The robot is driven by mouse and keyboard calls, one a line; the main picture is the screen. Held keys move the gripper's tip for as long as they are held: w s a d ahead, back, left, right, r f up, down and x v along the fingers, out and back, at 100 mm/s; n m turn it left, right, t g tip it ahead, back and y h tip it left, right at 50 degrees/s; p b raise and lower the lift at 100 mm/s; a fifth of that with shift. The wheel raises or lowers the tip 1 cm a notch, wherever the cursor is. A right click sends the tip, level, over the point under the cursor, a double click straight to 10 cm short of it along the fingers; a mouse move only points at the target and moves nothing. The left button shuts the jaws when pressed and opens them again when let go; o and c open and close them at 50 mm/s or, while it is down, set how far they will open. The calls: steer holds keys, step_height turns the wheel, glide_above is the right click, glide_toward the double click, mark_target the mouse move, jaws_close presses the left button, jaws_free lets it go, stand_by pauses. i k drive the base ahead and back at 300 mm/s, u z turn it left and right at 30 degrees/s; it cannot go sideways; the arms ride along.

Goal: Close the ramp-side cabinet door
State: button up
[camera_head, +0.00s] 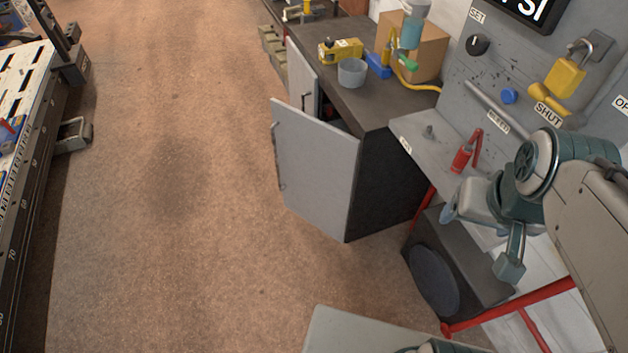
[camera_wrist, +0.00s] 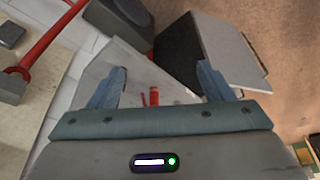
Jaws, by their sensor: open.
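The dark-topped cabinet (camera_head: 390,185) stands right of centre in the head view. Its nearer grey door (camera_head: 315,165) is swung wide open and juts out over the floor. A farther grey door (camera_head: 302,75) also stands out from the front, partly hidden behind the near one. I cannot tell which is the ramp-side door. My gripper (camera_head: 482,232) is right of the cabinet and apart from both doors. In the wrist view my gripper (camera_wrist: 162,88) is open and empty, its fingers wide apart. The near door (camera_wrist: 232,52) shows beyond the right finger.
A grey shelf (camera_head: 420,130) with a red tool (camera_head: 464,155) lies near my gripper. A dark box (camera_head: 440,275) and a red rail (camera_head: 510,302) are below. A cup (camera_head: 352,72) stands on the cabinet top. A slotted frame bench (camera_head: 25,90) is far left. The brown floor between is clear.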

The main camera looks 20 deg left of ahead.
mark_target(316, 162)
steer(key=k, duration=0.6)
steer(key=u, duration=0.6)
steer(key=i, duration=0.95)
steer(key=u, duration=0.4)
steer(key=i, duration=1.1)
steer(key=z, duration=0.3)
